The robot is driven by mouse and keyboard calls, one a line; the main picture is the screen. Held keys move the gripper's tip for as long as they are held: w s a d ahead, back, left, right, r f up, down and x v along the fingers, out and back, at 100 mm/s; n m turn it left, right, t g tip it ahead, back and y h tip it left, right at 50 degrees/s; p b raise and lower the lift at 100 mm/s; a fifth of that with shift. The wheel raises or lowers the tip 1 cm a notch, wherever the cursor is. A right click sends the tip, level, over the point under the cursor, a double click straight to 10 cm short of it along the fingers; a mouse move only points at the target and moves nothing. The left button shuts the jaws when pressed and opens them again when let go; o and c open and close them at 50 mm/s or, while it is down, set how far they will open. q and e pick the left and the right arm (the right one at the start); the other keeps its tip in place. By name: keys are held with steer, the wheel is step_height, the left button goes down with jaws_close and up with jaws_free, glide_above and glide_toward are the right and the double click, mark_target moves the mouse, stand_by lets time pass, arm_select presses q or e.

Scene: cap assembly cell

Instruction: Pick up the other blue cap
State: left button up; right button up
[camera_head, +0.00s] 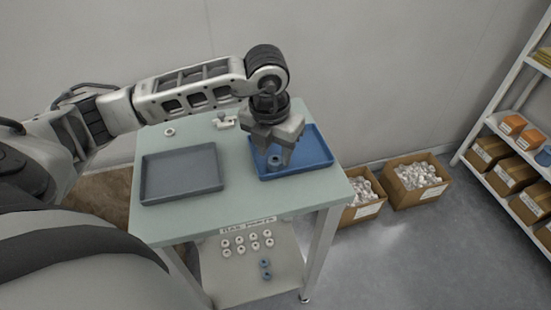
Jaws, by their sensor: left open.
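My left gripper (276,152) is over the blue tray (315,155) on the table's right side, pointing down. A blue cap (274,162) shows at its fingertips, inside the tray. The gripper is open; I cannot tell whether the fingers touch this cap. Two more blue caps, a nearer one (267,275) and one just behind it (265,263), stand on the lower shelf (235,284), well away from the gripper. My right gripper is not in view.
An empty grey tray (181,173) lies on the green table top (235,215). Several white caps (247,241) stand on the lower shelf, under the top's front edge. A white ring (169,132) and a small white fixture (224,121) are at the back. Cardboard boxes (418,181) stand right.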

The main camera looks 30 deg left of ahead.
arm_select(q)
step_height(320, 180, down, 2)
steer(key=shift+w+f, duration=0.1)
steer(key=shift+w, duration=0.05)
steer(key=c, duration=0.5)
